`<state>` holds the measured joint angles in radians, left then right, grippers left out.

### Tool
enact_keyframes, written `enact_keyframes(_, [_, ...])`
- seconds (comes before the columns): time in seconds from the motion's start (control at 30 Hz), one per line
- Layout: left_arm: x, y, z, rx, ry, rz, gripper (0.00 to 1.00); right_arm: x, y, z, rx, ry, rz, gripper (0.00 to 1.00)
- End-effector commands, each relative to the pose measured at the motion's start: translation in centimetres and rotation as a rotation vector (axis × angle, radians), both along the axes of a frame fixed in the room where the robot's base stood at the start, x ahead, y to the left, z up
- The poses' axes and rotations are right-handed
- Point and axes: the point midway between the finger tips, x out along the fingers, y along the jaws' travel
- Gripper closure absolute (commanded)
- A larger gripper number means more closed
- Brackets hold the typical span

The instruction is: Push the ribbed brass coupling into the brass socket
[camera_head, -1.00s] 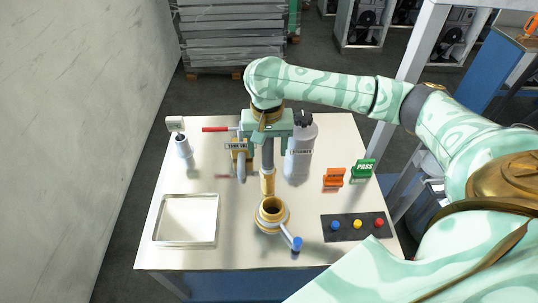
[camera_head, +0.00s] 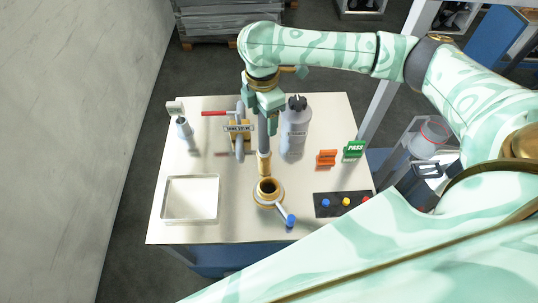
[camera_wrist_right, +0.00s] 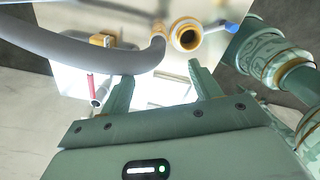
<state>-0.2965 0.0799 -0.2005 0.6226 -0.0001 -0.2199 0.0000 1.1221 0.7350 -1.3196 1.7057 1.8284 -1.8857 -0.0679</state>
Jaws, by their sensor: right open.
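The ribbed brass coupling (camera_head: 264,164) is the brass end of a grey hose (camera_head: 263,135) that hangs down below my right gripper. The brass socket (camera_head: 267,187) stands on the table just in front of it, with its dark mouth facing up and uncovered. The coupling is outside the mouth; I cannot tell whether it touches the rim. In the wrist view the socket (camera_wrist_right: 186,36) is beyond the fingers and the hose (camera_wrist_right: 95,52) curves past the left fingertip. My right gripper (camera_wrist_right: 160,68) is open, its fingers apart. My left gripper is out of view.
A blue-tipped lever (camera_head: 290,220) sticks out from the socket. A grey bottle (camera_head: 295,133), a labelled valve stand (camera_head: 239,129), orange and green signs (camera_head: 326,158), a button panel (camera_head: 335,205) and an empty tray (camera_head: 190,200) stand around it.

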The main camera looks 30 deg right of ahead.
Motion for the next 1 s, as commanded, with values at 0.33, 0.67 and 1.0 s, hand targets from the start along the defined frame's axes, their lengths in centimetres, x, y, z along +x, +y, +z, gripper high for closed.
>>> enact_keyframes(0.33, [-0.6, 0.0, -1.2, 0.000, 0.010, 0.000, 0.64, -0.1, 0.1, -3.7, 0.005, 0.004, 0.196, 0.37])
enact_keyframes(0.67, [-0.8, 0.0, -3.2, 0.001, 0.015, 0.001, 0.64, 0.0, 0.1, -10.5, 0.004, 0.001, 0.195, 0.37])
enact_keyframes(1.0, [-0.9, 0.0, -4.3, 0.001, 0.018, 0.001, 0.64, 0.2, 0.0, -13.7, 0.005, 0.002, 0.192, 0.37])
